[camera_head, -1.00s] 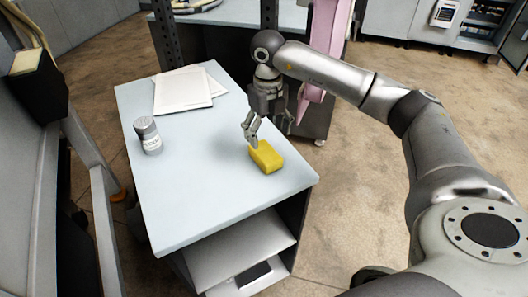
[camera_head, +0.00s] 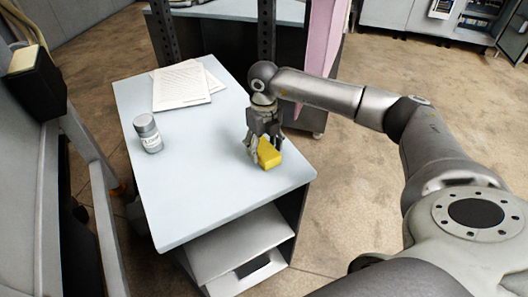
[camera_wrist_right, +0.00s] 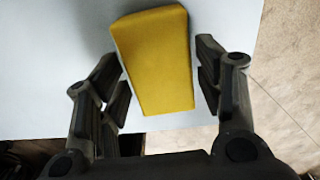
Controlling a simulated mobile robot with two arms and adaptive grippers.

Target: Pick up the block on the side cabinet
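The yellow block (camera_head: 268,156) lies on the light top of the side cabinet (camera_head: 205,205), near its right edge. My right gripper (camera_head: 262,150) is down at the block, with its fingers on either side of it. In the right wrist view the block (camera_wrist_right: 155,62) sits between the two open fingers of the gripper (camera_wrist_right: 160,90). A narrow gap shows on each side there, smaller on the left. The gripper partly hides the block in the head view. My left gripper is not in view.
Shelves (camera_head: 240,240) are under the top. A dark upright post (camera_head: 266,30) and a pink panel (camera_head: 323,50) stand behind the gripper.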

